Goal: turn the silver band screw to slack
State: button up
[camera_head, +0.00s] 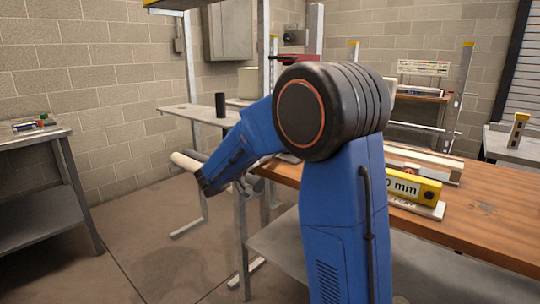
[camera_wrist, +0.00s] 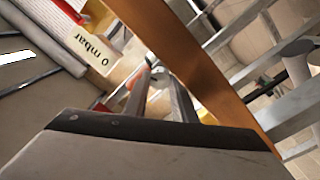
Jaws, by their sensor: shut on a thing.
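In the wrist view, my gripper (camera_wrist: 158,84) has its two grey fingers close together, shut on a small silver piece (camera_wrist: 153,59) at their tips. It looks like the silver band screw, but it is small and partly hidden by the fingers. How far the screw is turned cannot be seen. In the head view, my blue arm covers the work spot, and neither the fingers nor the screw can be made out.
A wooden bench top (camera_head: 485,205) runs to the right of my arm, with a yellow block marked "0 mm" (camera_head: 413,187) on it. A grey side table (camera_head: 35,138) stands at the left. The floor between is clear. A brown edge (camera_wrist: 190,60) passes close beside the fingers.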

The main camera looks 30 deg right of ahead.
jog(key=shift+n, duration=0.5)
jog(key=o, duration=1)
jog(key=shift+o, duration=0.2)
